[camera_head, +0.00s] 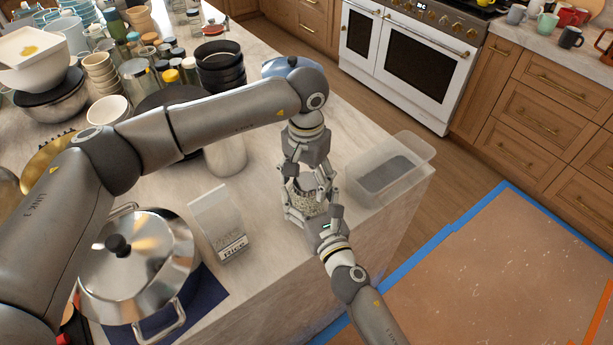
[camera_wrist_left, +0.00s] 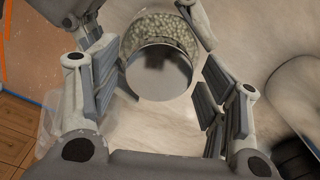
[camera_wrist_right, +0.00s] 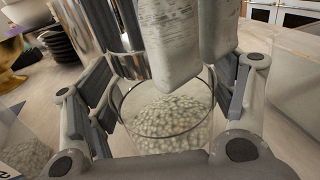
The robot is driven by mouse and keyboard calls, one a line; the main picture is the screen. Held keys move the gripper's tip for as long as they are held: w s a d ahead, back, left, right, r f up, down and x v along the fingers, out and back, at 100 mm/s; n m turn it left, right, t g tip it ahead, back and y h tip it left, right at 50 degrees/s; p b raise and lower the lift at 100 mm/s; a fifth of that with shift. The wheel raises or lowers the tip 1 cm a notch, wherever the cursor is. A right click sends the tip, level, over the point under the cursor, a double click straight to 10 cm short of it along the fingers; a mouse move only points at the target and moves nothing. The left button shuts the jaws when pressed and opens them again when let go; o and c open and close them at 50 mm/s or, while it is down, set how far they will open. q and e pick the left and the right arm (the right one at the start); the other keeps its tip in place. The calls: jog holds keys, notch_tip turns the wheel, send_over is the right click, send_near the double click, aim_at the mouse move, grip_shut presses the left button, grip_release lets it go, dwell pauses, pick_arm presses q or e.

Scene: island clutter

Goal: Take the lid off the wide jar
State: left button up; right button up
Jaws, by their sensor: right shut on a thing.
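The wide jar (camera_head: 307,203) is clear glass filled with pale, bean-like pieces. It stands near the counter's front edge; its contents also show in the right wrist view (camera_wrist_right: 170,118). The round, shiny lid (camera_wrist_left: 160,72) shows at the jar's top in the left wrist view. My left gripper (camera_head: 310,178) points down from above, its fingers open on both sides of the lid, with gaps visible in the left wrist view (camera_wrist_left: 158,88). My right gripper (camera_head: 312,211) comes from the front, shut around the jar's body (camera_wrist_left: 160,28). Fingers partly hide the jar.
A clear empty bin (camera_head: 405,163) stands right of the jar. A rice carton (camera_head: 218,222) and a lidded steel pot (camera_head: 150,260) stand to the left. A steel canister (camera_head: 226,155) stands behind. Bowls, cups and jars crowd the back left.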

pick_arm(q)
jog(key=shift+r, duration=0.1)
jog(key=shift+r, duration=2.2)
pick_arm(e)
jog(key=o, duration=2)
